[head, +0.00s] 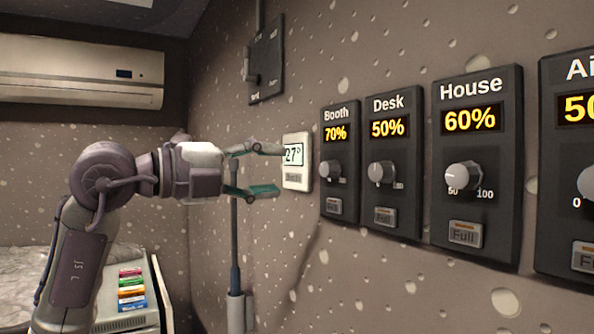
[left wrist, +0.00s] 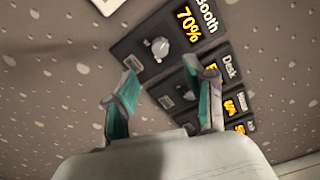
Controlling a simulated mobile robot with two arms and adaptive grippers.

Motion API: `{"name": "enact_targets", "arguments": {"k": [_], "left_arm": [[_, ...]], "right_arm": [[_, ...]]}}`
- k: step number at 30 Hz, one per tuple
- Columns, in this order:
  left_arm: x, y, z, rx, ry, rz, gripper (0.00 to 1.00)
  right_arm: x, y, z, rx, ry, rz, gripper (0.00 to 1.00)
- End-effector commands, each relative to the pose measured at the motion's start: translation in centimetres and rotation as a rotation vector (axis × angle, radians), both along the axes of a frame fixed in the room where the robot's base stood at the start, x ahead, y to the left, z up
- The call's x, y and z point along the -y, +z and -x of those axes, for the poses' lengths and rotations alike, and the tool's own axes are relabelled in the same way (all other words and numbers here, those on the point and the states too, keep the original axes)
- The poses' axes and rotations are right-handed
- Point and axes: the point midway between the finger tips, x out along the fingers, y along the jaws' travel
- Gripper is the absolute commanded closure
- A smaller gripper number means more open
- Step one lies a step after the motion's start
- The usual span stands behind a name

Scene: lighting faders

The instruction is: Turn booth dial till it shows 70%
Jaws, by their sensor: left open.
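The booth panel (head: 338,203) is a dark wall plate whose yellow display (head: 336,133) reads 70%. Its booth dial (head: 330,171) is a small grey knob below the display. The dial also shows clearly in the left wrist view (left wrist: 160,48), with nothing around it. My left gripper (head: 266,170) is open and empty, left of the booth panel and apart from the dial in the head view. In the left wrist view its two teal-padded fingers (left wrist: 166,86) stand spread, below the booth dial in the picture. My right gripper is not in view.
Desk (head: 388,208), House (head: 478,214) and a partly cut-off fourth panel (head: 568,225) line the wall to the right, reading 50% and 60% on the first two. A white thermostat (head: 296,180) is just beyond my left fingers. A dark switch box (head: 266,62) hangs above.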

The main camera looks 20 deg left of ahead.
Motion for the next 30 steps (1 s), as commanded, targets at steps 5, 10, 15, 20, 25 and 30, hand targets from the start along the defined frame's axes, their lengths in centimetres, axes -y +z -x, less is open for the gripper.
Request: {"name": "enact_targets", "arguments": {"k": [5, 10, 15, 20, 25, 30], "left_arm": [[-1.4, -0.1, 1.6, -0.002, 0.002, 0.000, 0.46], [-1.6, 0.0, 2.1, -0.002, -0.001, 0.000, 0.46], [-1.6, 0.0, 2.1, -0.002, -0.001, 0.000, 0.46], [-1.6, 0.0, 2.1, -0.002, -0.001, 0.000, 0.46], [-0.9, -0.5, 1.9, 0.004, -0.029, 0.005, 0.46], [4.5, -3.4, 1.9, 0.067, -0.264, 0.103, 0.46]], "right_arm": [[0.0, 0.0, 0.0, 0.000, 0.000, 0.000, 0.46], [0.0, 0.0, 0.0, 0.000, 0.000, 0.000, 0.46], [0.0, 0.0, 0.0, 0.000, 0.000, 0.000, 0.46], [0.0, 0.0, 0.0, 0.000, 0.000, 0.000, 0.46], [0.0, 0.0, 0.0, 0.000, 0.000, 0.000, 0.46], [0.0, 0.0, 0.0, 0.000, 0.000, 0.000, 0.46]]}}
